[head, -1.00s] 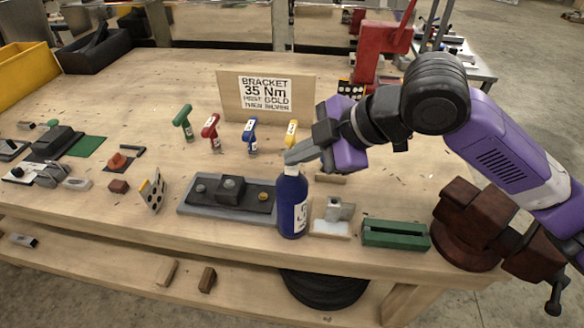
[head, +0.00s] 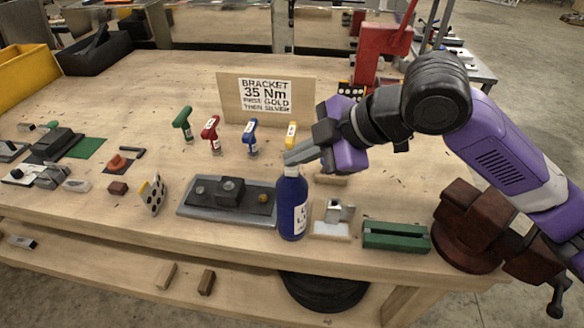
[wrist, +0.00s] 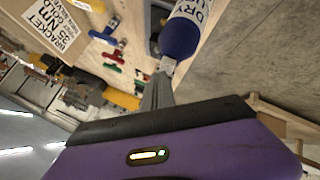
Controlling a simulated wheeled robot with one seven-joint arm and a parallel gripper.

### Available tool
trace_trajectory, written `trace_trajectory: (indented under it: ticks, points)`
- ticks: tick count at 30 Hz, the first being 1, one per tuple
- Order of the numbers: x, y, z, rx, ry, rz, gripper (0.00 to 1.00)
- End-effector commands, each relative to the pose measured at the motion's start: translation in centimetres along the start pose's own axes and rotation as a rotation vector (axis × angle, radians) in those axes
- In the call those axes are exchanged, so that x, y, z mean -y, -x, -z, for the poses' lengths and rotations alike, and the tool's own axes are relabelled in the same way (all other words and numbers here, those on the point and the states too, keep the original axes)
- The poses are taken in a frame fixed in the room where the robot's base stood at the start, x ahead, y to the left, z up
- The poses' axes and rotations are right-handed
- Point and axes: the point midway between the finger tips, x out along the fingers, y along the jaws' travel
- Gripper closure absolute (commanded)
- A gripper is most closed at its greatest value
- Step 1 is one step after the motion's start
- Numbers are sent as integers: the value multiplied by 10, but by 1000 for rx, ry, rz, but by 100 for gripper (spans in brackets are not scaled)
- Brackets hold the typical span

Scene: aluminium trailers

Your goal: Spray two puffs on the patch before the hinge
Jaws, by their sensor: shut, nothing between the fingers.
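A blue spray bottle (head: 291,207) with a pale label and a whitish top stands upright at the front edge of the workbench. It also shows in the wrist view (wrist: 181,36), where part of its label reads DRY. My gripper (head: 287,158) is shut and empty, with its fingertips right at the bottle's top; I cannot tell if they touch it. In the wrist view the closed fingers (wrist: 163,76) point at the bottle's pale nozzle. I cannot make out for sure which part is the hinge or where its patch lies.
Left of the bottle is a grey plate with a dark bracket (head: 229,190). Right of it are a metal block on a pale base (head: 334,217) and a green channel (head: 396,236). Coloured T-handled tools, including a blue one (head: 250,137), stand behind, before a sign (head: 265,96).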

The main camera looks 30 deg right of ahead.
Motion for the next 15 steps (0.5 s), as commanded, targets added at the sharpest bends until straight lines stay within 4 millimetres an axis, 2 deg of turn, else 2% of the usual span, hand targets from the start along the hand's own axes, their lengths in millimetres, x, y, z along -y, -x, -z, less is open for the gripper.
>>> trace_trajectory:
  ticks: [5, 15]
  points:
    - [-3, 4, 3, -1, 1, -1, 100]
    - [-19, 25, 19, -1, 1, -1, 100]
